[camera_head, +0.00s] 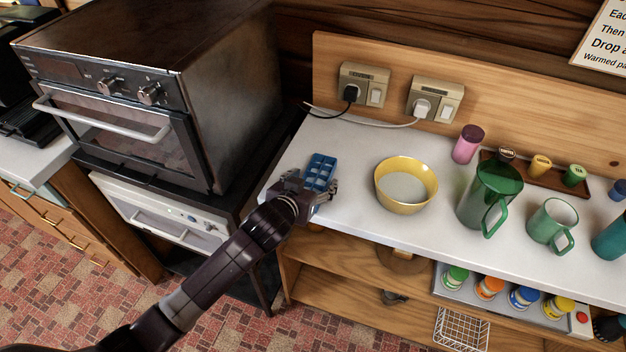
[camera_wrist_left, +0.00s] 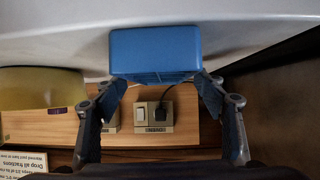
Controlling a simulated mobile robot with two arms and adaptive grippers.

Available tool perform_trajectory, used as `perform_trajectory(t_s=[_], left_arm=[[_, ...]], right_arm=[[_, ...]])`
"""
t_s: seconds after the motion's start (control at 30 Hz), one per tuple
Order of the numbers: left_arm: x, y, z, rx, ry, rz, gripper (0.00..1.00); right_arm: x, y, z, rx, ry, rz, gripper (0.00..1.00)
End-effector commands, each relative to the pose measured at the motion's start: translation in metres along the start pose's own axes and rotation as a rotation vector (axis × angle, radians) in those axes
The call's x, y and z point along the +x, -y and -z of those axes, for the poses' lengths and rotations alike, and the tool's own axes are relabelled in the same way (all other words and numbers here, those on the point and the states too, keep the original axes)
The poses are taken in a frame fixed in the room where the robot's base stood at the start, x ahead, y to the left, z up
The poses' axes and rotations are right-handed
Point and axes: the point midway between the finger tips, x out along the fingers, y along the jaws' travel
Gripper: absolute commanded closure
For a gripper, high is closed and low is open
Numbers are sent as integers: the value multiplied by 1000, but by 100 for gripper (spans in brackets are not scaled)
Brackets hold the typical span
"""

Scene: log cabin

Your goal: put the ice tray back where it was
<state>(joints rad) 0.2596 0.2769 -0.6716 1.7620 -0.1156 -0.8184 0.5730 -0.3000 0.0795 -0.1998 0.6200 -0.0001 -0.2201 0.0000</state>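The blue ice tray (camera_head: 321,171) is at the left end of the white counter, its cells showing in the head view. In the left wrist view, which looks upside down, the ice tray (camera_wrist_left: 155,52) shows a smooth blue side between my fingers. My left gripper (camera_head: 316,193) is at the tray's near side. In the wrist view the fingertips of the left gripper (camera_wrist_left: 160,85) meet both side edges of the tray, and it looks shut on it. I cannot tell whether the tray rests on the counter. My right gripper is not in view.
A yellow bowl (camera_head: 406,186) stands right of the tray. Farther right are a green pitcher (camera_head: 490,192) and a green mug (camera_head: 552,225). An oven (camera_head: 150,85) stands left, across a narrow gap. Sockets with cords (camera_head: 433,98) are behind. Bare counter (camera_head: 350,150) lies between tray and bowl.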

Motion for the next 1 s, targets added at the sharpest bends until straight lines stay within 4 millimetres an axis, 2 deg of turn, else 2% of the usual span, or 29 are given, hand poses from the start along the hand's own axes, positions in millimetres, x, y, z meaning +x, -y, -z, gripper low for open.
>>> perform_trajectory(t_s=[0.23,0.37,0.8,1.0], left_arm=[[-2,0,4,1,-1,0,36],[-10,0,2,0,0,-1,36],[-84,0,1,0,-1,-2,36],[-110,0,2,0,-1,0,36]], right_arm=[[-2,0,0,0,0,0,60],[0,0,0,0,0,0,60],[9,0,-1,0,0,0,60],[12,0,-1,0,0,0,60]])
